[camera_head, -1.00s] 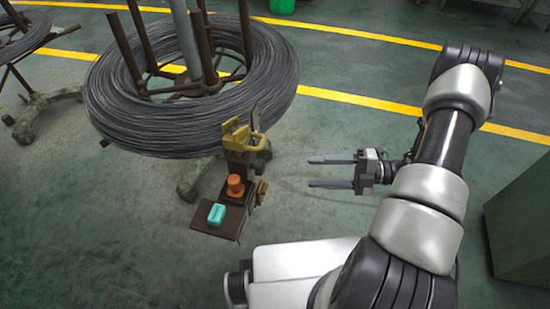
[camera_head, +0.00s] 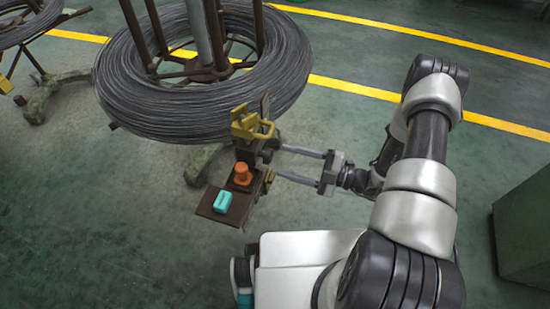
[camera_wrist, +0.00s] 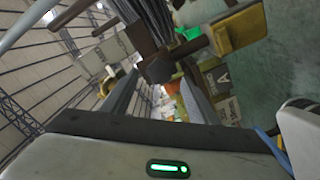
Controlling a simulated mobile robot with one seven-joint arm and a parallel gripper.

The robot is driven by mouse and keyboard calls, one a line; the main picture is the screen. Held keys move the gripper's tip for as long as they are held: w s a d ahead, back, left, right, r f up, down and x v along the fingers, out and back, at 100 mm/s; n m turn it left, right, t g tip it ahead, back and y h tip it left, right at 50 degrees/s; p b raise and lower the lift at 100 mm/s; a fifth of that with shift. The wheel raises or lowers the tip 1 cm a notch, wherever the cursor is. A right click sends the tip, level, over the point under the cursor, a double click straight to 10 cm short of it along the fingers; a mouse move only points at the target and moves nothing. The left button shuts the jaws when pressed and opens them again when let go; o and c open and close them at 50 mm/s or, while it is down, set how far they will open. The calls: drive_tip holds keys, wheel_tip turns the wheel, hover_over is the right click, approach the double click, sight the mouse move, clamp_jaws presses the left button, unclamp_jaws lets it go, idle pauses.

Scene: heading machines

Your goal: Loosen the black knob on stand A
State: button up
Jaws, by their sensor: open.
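Stand A carries a large coil of grey wire (camera_head: 205,85). A label with the letter A (camera_wrist: 222,78) shows on it in the wrist view. A dark knob-like part (camera_wrist: 158,68), which looks like the black knob, lies at the tips of my fingers in the wrist view. In the head view only a small dark shape (camera_head: 267,155) shows there, beside the yellow bracket (camera_head: 246,126). My gripper (camera_head: 276,161) is open, its two fingers pointing left at the stand's side. The fingertips reach either side of the dark part; I cannot tell whether they touch it.
An orange knob (camera_head: 242,174) and a teal block (camera_head: 222,202) sit on a brown plate (camera_head: 210,212) below the bracket. Another wire coil (camera_head: 25,22) stands at the far left. A green cabinet (camera_head: 525,225) is at the right. The floor between is free.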

sight(272, 157)
drive_tip(key=shift+x, duration=2.35)
drive_tip(key=c, duration=1)
